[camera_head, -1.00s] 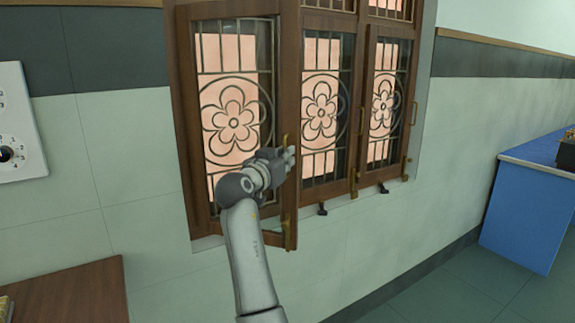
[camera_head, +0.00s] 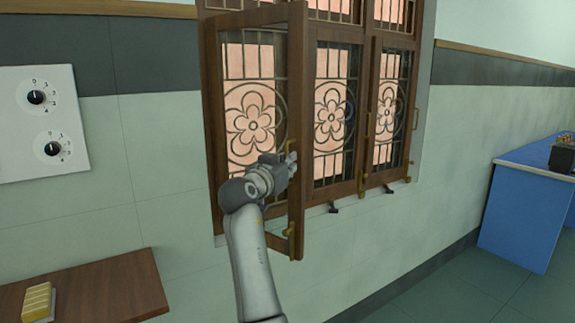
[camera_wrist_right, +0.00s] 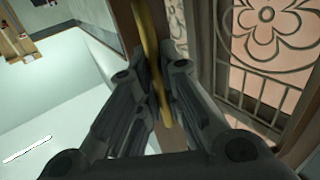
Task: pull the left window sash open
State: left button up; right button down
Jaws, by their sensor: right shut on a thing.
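The left window sash (camera_head: 297,85) is a brown wooden frame with glass, hinged at its left side. It stands swung out from the window, with its free right edge toward me. My right gripper (camera_head: 290,165) is at that free edge, about halfway up. In the right wrist view, the gripper (camera_wrist_right: 160,88) has its fingers closed around a brass handle (camera_wrist_right: 148,40) on the sash. The handle's upper part also shows in the head view (camera_head: 291,146). A patterned flower grille (camera_head: 252,125) shows behind the sash. My left gripper is not in view.
Two more sashes, a middle one (camera_head: 361,120) and a right one (camera_head: 411,110), look closed. A wooden table (camera_head: 110,290) is at the lower left, below a panel with dials (camera_head: 72,80). A blue bench (camera_head: 520,215) stands at the right.

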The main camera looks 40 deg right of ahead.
jog(key=c, duration=1.8)
grip_release()
jog(key=shift+c, duration=0.2)
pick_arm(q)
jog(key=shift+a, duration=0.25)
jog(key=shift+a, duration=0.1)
pick_arm(e)
jog(key=v, duration=1.2)
